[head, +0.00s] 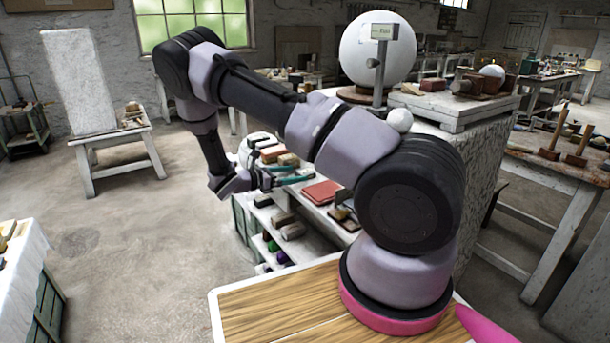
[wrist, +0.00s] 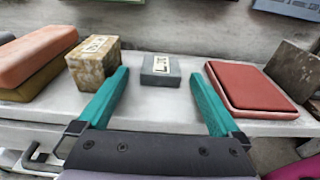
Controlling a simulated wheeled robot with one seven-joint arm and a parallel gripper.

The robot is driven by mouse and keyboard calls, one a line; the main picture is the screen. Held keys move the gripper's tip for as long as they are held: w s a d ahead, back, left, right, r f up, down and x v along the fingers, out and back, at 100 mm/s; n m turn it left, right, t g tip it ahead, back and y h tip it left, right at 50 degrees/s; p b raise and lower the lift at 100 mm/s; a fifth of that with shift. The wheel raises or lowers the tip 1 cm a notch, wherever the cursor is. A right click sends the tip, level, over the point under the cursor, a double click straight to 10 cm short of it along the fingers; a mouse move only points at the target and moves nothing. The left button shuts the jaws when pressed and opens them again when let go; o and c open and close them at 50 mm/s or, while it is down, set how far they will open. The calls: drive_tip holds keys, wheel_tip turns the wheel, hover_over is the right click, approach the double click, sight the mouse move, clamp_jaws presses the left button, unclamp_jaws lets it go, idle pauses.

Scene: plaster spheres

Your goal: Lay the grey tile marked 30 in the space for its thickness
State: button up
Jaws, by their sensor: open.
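In the wrist view a small dark grey tile (wrist: 152,79) with a pale label lies flat on a white shelf, towards the wall. I cannot read its mark with certainty. My gripper (wrist: 160,76) is open, with its two teal fingers spread wide. The grey tile shows in the gap between the fingertips, apart from both fingers, and nothing is held. In the head view my gripper (head: 289,179) reaches over the shelf unit. I cannot make out the grey tile there, nor tell which place is the space for its thickness.
A labelled ochre block (wrist: 88,72) stands close by the left finger, beside stacked reddish and ochre slabs (wrist: 32,55). A red slab (wrist: 255,85) lies right of the right finger, with a brown block (wrist: 293,66) beyond. In the head view lower shelves (head: 268,222) hold several objects.

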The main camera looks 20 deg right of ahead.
sight(298, 173)
drive_tip(key=x, duration=0.3)
drive_tip(key=shift+d+f, duration=0.1)
drive_tip(key=shift+d, duration=0.25)
clamp_jaws()
